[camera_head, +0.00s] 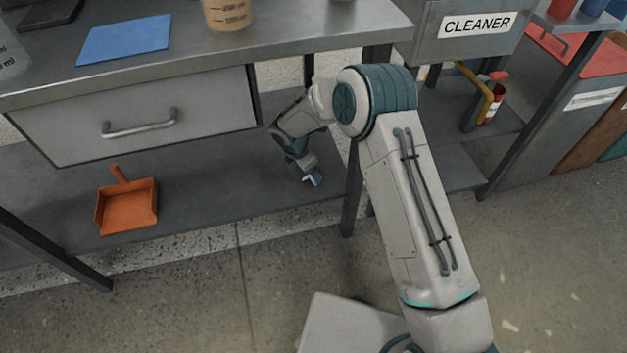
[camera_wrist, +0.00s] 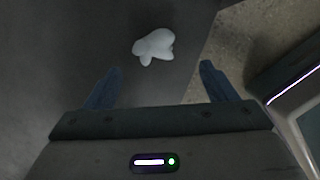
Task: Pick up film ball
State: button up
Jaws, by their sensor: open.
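A crumpled whitish lump, which looks like the film ball (camera_wrist: 154,45), lies on the dark grey surface in the wrist view. It sits a little beyond my open fingertips and between their lines, nearer the left finger. My gripper (camera_wrist: 158,85) is open and empty, with two blue fingers apart. In the head view my gripper (camera_head: 313,180) points down over the right part of the bench's lower shelf (camera_head: 230,190). The ball is not clearly visible there; a small pale patch shows at the fingertips.
An orange dustpan (camera_head: 128,207) lies on the lower shelf to the left. A drawer (camera_head: 140,115) and the worktop (camera_head: 290,38) are above the shelf. A bench leg (camera_head: 352,190) stands just right of my gripper. The shelf between dustpan and gripper is clear.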

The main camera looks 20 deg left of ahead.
jog(key=b+x, duration=0.1)
jog(key=x, duration=0.1)
jog(key=b+x, duration=0.1)
jog(key=x, duration=0.2)
jog(key=w+b+x, duration=0.1)
jog(key=x, duration=0.1)
jog(key=shift+f, duration=0.15)
jog(key=c, duration=1)
